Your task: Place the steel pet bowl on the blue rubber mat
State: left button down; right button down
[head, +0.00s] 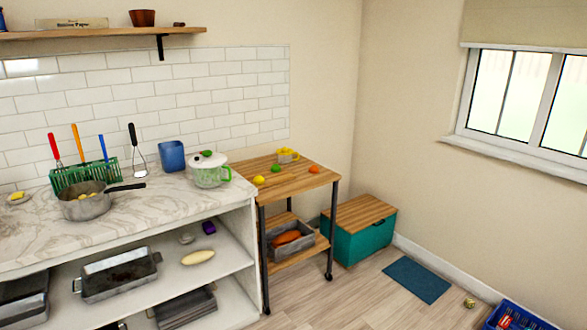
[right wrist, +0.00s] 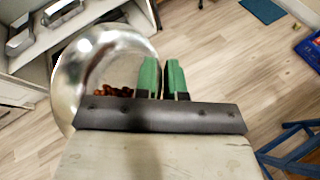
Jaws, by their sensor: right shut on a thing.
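The steel pet bowl (right wrist: 85,62) is a shiny round bowl with brown kibble (right wrist: 113,91) in it, at the left of the right wrist view. My right gripper (right wrist: 163,68), with green fingers, is shut on the bowl at its right rim. The bowl is above the wood floor. The blue rubber mat (head: 417,279) lies flat and bare on the floor in the head view, right of the teal chest. It also shows at the top of the right wrist view (right wrist: 262,10), apart from the bowl. Neither gripper shows in the head view.
A teal chest (head: 357,246) with a wooden lid stands left of the mat. A blue crate (head: 503,316) is to its right, with a small brass-coloured thing (head: 470,303) between. A blue frame (right wrist: 292,150) stands at lower right in the wrist view. Floor around the mat is mostly clear.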

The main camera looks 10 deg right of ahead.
aim_at(420, 280)
jog(key=i+l+z, duration=0.25)
jog(key=i+z, duration=0.15)
jog(key=i+l+z, duration=0.1)
jog(key=i+z, duration=0.35)
jog(key=i+j+z, duration=0.1)
jog(key=i+z, duration=0.3)
jog(key=i, duration=0.2)
jog(key=i+j+z, duration=0.25)
jog(key=i+z, duration=0.15)
jog(key=i+u, duration=0.1)
jog(key=i, duration=0.45)
jog(key=i+u, duration=0.15)
jog(key=i, duration=0.4)
jog(key=i+l+u, duration=0.1)
jog(key=i, duration=0.45)
jog(key=i+l+u, duration=0.1)
jog(key=i+l, duration=0.15)
jog(key=i, duration=0.25)
jog(key=i+l+u, duration=0.15)
jog(key=i, duration=0.4)
